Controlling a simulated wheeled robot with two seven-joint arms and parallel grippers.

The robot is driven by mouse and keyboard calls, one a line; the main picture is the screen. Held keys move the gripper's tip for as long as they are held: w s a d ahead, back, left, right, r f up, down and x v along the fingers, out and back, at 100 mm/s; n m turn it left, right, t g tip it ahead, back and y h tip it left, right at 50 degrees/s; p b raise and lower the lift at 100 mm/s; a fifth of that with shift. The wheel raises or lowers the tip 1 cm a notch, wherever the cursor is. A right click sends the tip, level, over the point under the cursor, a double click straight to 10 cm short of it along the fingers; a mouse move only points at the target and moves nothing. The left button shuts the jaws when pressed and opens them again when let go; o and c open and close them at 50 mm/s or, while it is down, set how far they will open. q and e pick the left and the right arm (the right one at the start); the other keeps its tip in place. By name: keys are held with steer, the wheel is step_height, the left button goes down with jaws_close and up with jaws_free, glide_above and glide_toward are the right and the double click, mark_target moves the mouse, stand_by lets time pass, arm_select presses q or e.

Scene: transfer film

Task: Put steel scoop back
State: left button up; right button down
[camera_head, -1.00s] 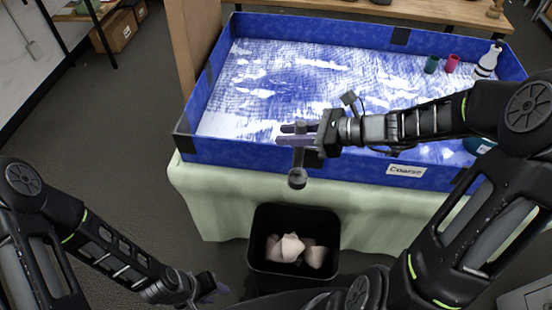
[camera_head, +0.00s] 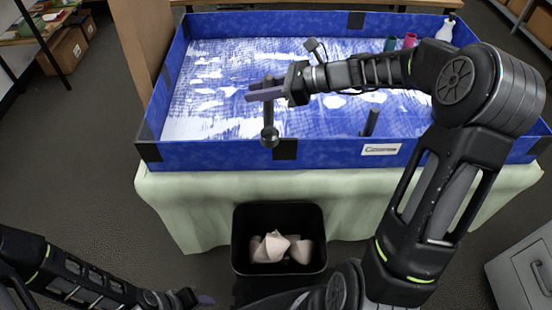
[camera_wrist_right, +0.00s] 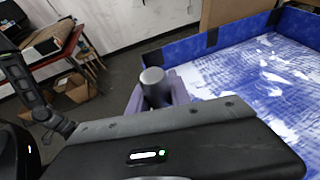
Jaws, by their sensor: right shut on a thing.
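The steel scoop (camera_head: 269,138) is dark grey and hangs upright below the fingers of my right gripper (camera_head: 266,92). The right gripper is shut on its handle and holds it over the front wall of the blue-walled tray (camera_head: 215,153). In the right wrist view the round handle end of the scoop (camera_wrist_right: 152,78) stands up between the fingers. My left gripper (camera_head: 192,300) is low at the bottom edge of the head view, away from the tray; whether it is open or shut is unclear.
The tray stands on a table with a pale green cloth (camera_head: 185,205). A black bin (camera_head: 280,212) with crumpled paper stands in front. A dark upright cylinder (camera_head: 371,122), a green cup (camera_head: 390,44), a pink cup (camera_head: 409,40) and a white bottle (camera_head: 446,30) are on the right side.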

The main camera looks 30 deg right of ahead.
steer(key=w+d+r+b, duration=0.3)
steer(key=w+d, duration=0.2)
steer(key=w, duration=0.1)
steer(key=shift+m+t+h, duration=0.3)
steer(key=shift+m+h, duration=0.1)
step_height(320, 180, down, 14)
steer(key=shift+r+b, duration=0.25)
steer(key=shift+b, duration=0.05)
step_height(320, 180, down, 4)
steer(key=shift+f, duration=0.25)
